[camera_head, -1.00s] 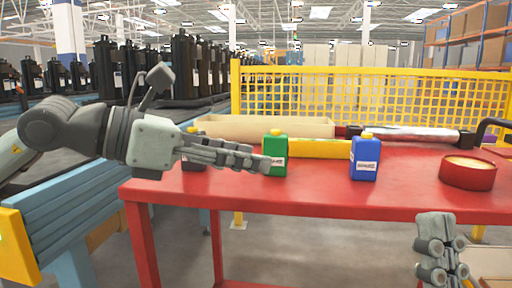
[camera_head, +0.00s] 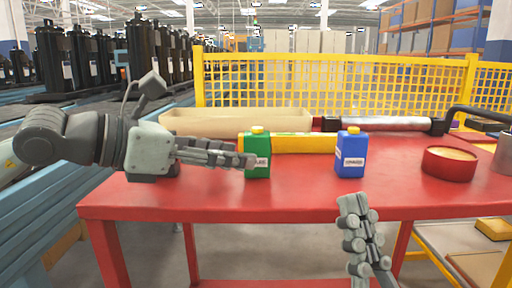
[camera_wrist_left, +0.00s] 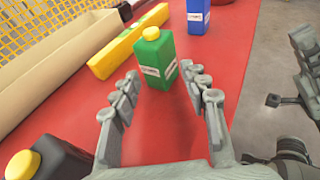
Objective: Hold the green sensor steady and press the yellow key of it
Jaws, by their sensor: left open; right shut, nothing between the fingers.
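The green sensor (camera_head: 257,155), a small upright box with a yellow key (camera_head: 257,129) on top and a white label, stands on the red table (camera_head: 300,195). It also shows in the left wrist view (camera_wrist_left: 155,62). My left gripper (camera_head: 250,160) is open and reaches in from the left; in the left wrist view its fingers (camera_wrist_left: 168,85) point at the sensor, which stands just beyond and between the fingertips. I cannot tell if they touch it. My right gripper (camera_head: 352,200) is shut and empty, below and in front of the blue box, near the table's front edge.
A blue box (camera_head: 350,154) with a yellow cap stands to the right. A dark box with a yellow cap (camera_wrist_left: 22,163) is beside my left gripper. Behind are a yellow bar (camera_head: 300,143) and a beige tray (camera_head: 235,122). A red round container (camera_head: 449,164) is further right.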

